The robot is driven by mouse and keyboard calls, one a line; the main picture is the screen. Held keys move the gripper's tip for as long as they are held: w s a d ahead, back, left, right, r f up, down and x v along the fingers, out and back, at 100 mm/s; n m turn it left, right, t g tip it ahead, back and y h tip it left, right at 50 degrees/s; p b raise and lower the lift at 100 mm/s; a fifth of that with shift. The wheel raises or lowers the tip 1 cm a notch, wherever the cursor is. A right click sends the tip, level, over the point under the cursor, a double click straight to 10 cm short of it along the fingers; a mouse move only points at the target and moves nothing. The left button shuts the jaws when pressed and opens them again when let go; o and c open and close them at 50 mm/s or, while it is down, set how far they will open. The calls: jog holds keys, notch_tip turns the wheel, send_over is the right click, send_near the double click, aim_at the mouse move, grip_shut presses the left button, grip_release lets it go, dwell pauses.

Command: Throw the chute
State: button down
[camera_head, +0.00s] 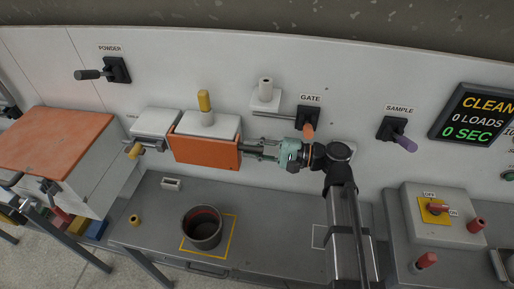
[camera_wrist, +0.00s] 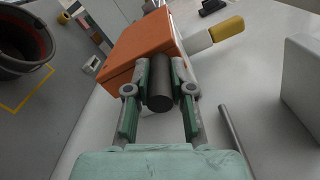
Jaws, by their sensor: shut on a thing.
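My gripper (camera_head: 250,150) reaches left to the right end of the orange-fronted box (camera_head: 205,153) on the wall panel. In the wrist view its two fingers (camera_wrist: 160,90) are shut on a dark grey cylinder (camera_wrist: 160,93) beside the orange box (camera_wrist: 143,48). Whether the cylinder is fixed to the box is hidden. To the box's left is a lever with a yellow handle (camera_head: 134,151); the small label above it is too blurred to read. No label in view clearly reads chute.
Levers marked powder (camera_head: 95,74), gate (camera_head: 308,131) and sample (camera_head: 403,142) stand out from the panel. A dark bucket (camera_head: 203,228) stands in a yellow-outlined square on the grey bench. A white bracket (camera_head: 265,98) is above my gripper. A large orange-topped box (camera_head: 52,140) is at left.

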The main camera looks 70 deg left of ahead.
jog(key=shift+a+r, duration=0.1)
jog(key=shift+a, duration=0.05)
jog(key=c, duration=1)
grip_release()
jog(key=v, duration=1.2)
